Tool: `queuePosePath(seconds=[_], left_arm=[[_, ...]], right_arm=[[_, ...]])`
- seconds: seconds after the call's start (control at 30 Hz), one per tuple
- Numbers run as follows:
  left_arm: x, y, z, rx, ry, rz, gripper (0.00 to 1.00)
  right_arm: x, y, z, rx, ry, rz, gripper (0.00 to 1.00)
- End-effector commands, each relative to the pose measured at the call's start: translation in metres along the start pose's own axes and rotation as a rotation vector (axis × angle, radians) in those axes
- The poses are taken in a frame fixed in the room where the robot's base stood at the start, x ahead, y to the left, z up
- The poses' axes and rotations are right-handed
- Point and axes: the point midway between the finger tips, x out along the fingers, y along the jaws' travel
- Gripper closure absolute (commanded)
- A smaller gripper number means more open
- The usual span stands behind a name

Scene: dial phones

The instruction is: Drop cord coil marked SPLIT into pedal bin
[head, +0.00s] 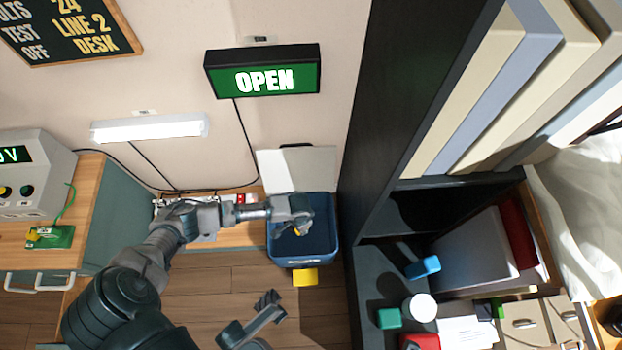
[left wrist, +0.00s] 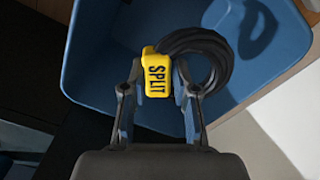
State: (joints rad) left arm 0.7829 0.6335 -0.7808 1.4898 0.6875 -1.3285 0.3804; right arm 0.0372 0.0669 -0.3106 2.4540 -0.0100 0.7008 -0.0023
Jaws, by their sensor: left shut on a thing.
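The cord coil (left wrist: 213,48) is black with a yellow tag reading SPLIT. My left gripper (left wrist: 158,90) is shut on it at the tag, and the loop hangs out beyond the fingers to the right in the left wrist view. In the head view my left gripper (head: 295,222) is over the mouth of the blue pedal bin (head: 304,257), and only a bit of yellow shows there. The bin's pale lid (head: 312,168) stands open at the back, and its yellow pedal (head: 305,277) is at the front. My right gripper (head: 255,315) is low, in front of the bin; its jaw state is unclear.
A dark shelf unit (head: 375,130) stands close to the bin's right. A wooden bench with a grey meter box (head: 35,175) is at the left. A wooden strip with small items lies left of the bin. Wood floor (head: 195,290) is clear in front.

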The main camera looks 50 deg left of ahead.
Motion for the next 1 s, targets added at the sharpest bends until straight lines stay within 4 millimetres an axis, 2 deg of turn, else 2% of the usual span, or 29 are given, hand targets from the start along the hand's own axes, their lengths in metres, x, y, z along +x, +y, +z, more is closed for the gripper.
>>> queuePosePath(seconds=[0.07, 0.4, 0.43, 0.53, 0.87, 1.0], left_arm=[[0.008, 0.000, 0.001, 0.000, -0.002, 0.001, 1.00], [0.006, 0.000, -0.002, 0.000, 0.005, 0.000, 1.00], [0.006, 0.000, -0.002, 0.000, 0.005, 0.000, 0.67], [0.007, 0.000, -0.002, 0.000, 0.004, 0.000, 0.42], [0.005, 0.000, -0.001, 0.000, 0.004, 0.001, 0.42], [-0.011, 0.000, -0.002, 0.001, 0.006, 0.000, 0.42]], right_arm=[[-0.001, 0.000, 0.003, 0.000, 0.008, -0.003, 1.00], [0.004, -0.001, 0.001, -0.001, 0.022, -0.008, 1.00], [0.004, 0.000, 0.003, 0.000, 0.020, -0.007, 1.00], [0.003, 0.000, 0.007, -0.001, 0.015, -0.007, 1.00], [0.003, -0.001, 0.002, -0.001, 0.022, -0.007, 1.00], [0.003, -0.001, 0.002, -0.001, 0.022, -0.007, 1.00]])
